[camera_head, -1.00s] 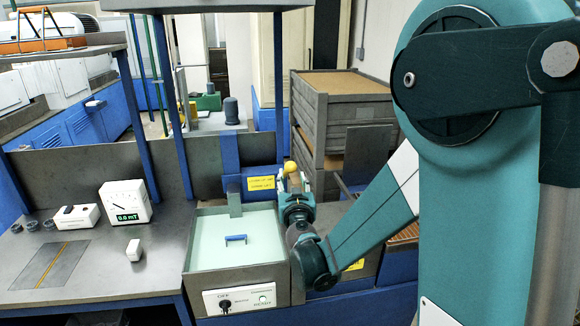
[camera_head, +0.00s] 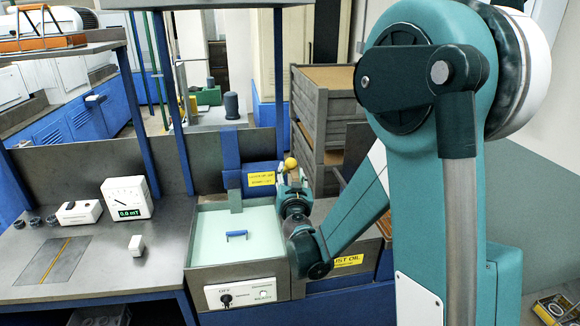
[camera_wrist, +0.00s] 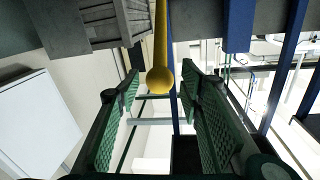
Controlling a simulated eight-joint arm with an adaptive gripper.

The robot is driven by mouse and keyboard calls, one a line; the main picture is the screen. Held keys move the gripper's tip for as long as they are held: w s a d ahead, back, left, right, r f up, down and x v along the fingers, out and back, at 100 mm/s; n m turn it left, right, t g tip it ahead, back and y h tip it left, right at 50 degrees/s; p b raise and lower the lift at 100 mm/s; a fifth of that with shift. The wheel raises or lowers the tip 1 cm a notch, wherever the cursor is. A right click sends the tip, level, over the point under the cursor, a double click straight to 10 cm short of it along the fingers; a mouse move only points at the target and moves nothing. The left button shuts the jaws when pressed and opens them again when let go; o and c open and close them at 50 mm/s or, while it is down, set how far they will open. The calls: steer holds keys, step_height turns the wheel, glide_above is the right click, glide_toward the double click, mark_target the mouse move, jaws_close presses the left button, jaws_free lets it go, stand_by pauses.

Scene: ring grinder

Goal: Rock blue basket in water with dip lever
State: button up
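The blue basket shows only as a blue handle (camera_head: 236,234) above the pale green water in the square tank (camera_head: 236,272); the rest of it is hidden. The dip lever ends in a yellow ball knob (camera_head: 290,164) behind the tank's right side. In the wrist view, the yellow rod and its ball (camera_wrist: 160,80) lie between my gripper's two green fingers. My gripper (camera_head: 291,180) is at the lever, just below the ball in the head view. The fingers stand apart, with a visible gap on each side of the ball.
A yellow label (camera_head: 262,179) is on the blue housing behind the tank. A control panel (camera_head: 241,294) with a knob is on the tank's front. A meter (camera_head: 127,198) and a small white block (camera_head: 136,245) stand on the left bench. Stacked grey crates (camera_head: 325,110) stand behind the lever.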

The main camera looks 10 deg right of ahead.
steer(key=shift+w+d, duration=0.2)
steer(key=shift+w, duration=1.45)
steer(key=shift+w+d, duration=0.2)
steer(key=shift+w, duration=1.4)
steer(key=shift+c, duration=0.4)
steer(key=c, duration=1)
steer(key=s+f+b, duration=0.1)
steer(key=f+b, duration=0.1)
steer(key=f, duration=0.1)
steer(key=s+f+b, duration=0.2)
steer(key=f, duration=0.1)
steer(key=s+f+b, duration=0.2)
steer(key=f+b, duration=0.1)
steer(key=shift+f, duration=0.35)
steer(key=o, duration=1.1)
